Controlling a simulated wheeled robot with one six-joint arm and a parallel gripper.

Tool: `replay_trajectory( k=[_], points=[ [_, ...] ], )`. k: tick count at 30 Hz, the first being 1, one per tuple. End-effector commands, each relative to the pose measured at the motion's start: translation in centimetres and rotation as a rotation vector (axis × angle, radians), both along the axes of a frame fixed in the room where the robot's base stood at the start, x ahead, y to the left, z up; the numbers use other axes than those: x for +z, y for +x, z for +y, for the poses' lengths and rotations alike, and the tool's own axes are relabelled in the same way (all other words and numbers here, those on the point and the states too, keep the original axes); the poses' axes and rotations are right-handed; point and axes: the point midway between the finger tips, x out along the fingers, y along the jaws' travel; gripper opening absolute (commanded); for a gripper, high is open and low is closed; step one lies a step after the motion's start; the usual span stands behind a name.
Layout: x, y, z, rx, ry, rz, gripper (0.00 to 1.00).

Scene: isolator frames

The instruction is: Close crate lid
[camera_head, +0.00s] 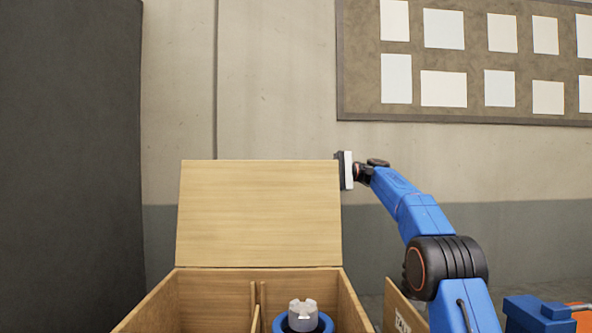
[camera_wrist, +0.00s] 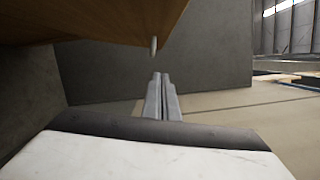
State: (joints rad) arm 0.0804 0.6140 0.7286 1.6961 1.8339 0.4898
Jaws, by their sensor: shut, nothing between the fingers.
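The wooden crate (camera_head: 160,303) stands open at the bottom of the head view. Its lid (camera_head: 260,213) stands raised at the back edge, nearly upright. My gripper (camera_head: 340,171) is at the lid's upper right corner in the head view, beside or behind it; its fingertips are partly hidden there. In the wrist view my gripper (camera_wrist: 161,80) is shut and empty, its two fingers together. A wooden panel (camera_wrist: 90,18), likely the lid, fills the upper left there, above and left of the fingers. I cannot tell whether they touch.
Inside the crate are a divider (camera_head: 257,300) and a grey part in a blue ring (camera_head: 303,315). Another wooden panel (camera_head: 398,310) stands at the crate's right, near my arm. A dark wall (camera_head: 70,150) is at left. A pinboard (camera_head: 470,60) hangs behind.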

Motion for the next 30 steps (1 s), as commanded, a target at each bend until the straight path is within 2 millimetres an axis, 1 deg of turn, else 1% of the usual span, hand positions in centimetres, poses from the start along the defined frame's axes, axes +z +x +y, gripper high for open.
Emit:
replay_trajectory(
  k=[15, 17, 24, 30],
  points=[
    [0.5, -1.9, 8.8, 0.002, -0.001, 0.002, 0.0],
    [0.8, -2.7, 8.5, -0.001, 0.0, 0.0, 0.0],
    [1.3, -4.8, 8.5, -0.001, 0.0, 0.001, 0.0],
    [1.4, -5.5, 8.6, -0.001, 0.0, 0.001, 0.0]
  ],
)
